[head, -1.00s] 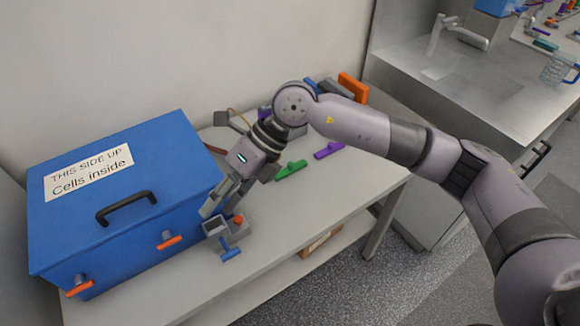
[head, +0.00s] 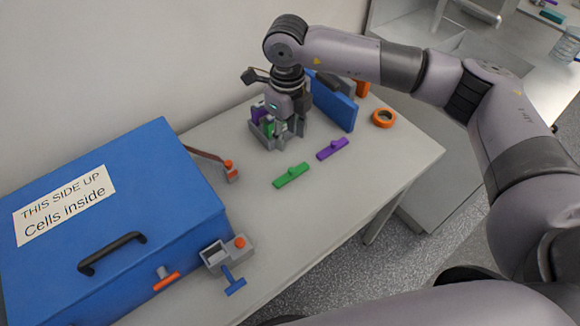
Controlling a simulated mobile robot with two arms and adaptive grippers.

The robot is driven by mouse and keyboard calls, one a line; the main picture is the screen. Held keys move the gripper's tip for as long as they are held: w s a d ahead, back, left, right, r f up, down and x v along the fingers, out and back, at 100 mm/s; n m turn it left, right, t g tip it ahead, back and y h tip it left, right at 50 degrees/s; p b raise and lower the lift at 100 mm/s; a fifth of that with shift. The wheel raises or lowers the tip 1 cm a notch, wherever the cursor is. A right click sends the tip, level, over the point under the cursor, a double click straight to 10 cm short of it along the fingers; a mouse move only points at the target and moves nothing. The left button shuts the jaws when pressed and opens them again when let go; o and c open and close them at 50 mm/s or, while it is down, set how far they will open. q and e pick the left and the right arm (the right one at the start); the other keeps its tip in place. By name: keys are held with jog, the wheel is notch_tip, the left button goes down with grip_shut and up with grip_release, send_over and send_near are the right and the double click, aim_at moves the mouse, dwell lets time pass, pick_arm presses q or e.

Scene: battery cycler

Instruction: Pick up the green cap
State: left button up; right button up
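The green cap (head: 291,176) is a flat green bar with a small raised knob. It lies on the grey table (head: 340,195), in front of a grey holder. My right gripper (head: 279,128) points down at the grey holder (head: 258,137), behind the green cap and apart from it. Its fingertips are partly lost among the holder's green and purple parts, so I cannot tell whether they are open or shut on something. My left gripper is not in view.
A purple cap (head: 332,149) lies right of the green one. A blue box (head: 140,190) fills the left. A blue panel (head: 335,105) and orange ring (head: 384,118) are at the back right. A small grey fixture (head: 228,255) stands near the front edge.

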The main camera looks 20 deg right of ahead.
jog(key=p, duration=0.1)
send_over(291, 169)
jog(key=f, duration=0.5)
jog(key=shift+s+a+f, duration=0.15)
jog(key=shift+a+f, duration=0.1)
jog(key=shift+a, duration=0.15)
notch_tip(291, 169, down, 3)
jog(key=shift+f+p, duration=0.1)
jog(key=shift+p, duration=0.5)
jog(key=f, duration=0.1)
jog(key=f+p, duration=0.1)
jog(key=f, duration=0.1)
jog(key=shift+w+d+f+p, duration=0.2)
jog(key=shift+d+f+p, duration=0.05)
jog(key=shift+d+p, duration=0.1)
jog(key=shift+f, duration=0.6)
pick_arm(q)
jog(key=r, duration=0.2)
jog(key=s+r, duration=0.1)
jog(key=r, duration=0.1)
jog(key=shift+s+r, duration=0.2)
pick_arm(e)
jog(key=shift+c, duration=0.5)
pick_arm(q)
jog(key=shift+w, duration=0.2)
pick_arm(e)
grip_shut()
